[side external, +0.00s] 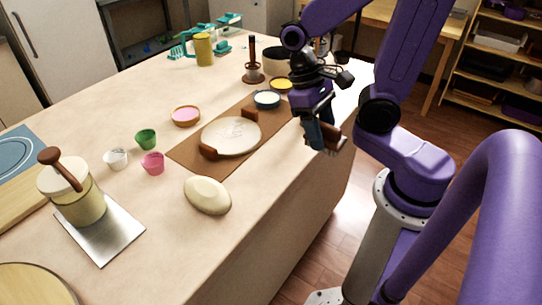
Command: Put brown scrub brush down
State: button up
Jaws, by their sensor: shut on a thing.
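My gripper (318,136) hangs near the table's right edge, fingers pointing down, and is shut on the brown scrub brush (335,139). The brush shows as a small brown piece at the fingertips, partly hidden by the fingers. It appears close to the table edge; I cannot tell whether it touches the tabletop (250,215). To its left lies a brown mat (188,157) with a round pale board with brown handles (232,137) on it.
A cream oval object (207,195) lies at the front. Small green (145,139), white (116,158) and pink (153,163) cups stand left of the mat.

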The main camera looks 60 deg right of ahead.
jog(key=shift+w+f, duration=0.65)
jog(key=shift+w, duration=0.85)
send_over(275, 168)
jog(key=w, duration=0.1)
notch_tip(275, 168, down, 8)
jog(key=shift+r, duration=0.2)
jog(key=shift+w+f, duration=0.15)
jog(key=shift+f, duration=1.5)
jog(key=shift+f, duration=0.15)
jog(key=o, duration=1.2)
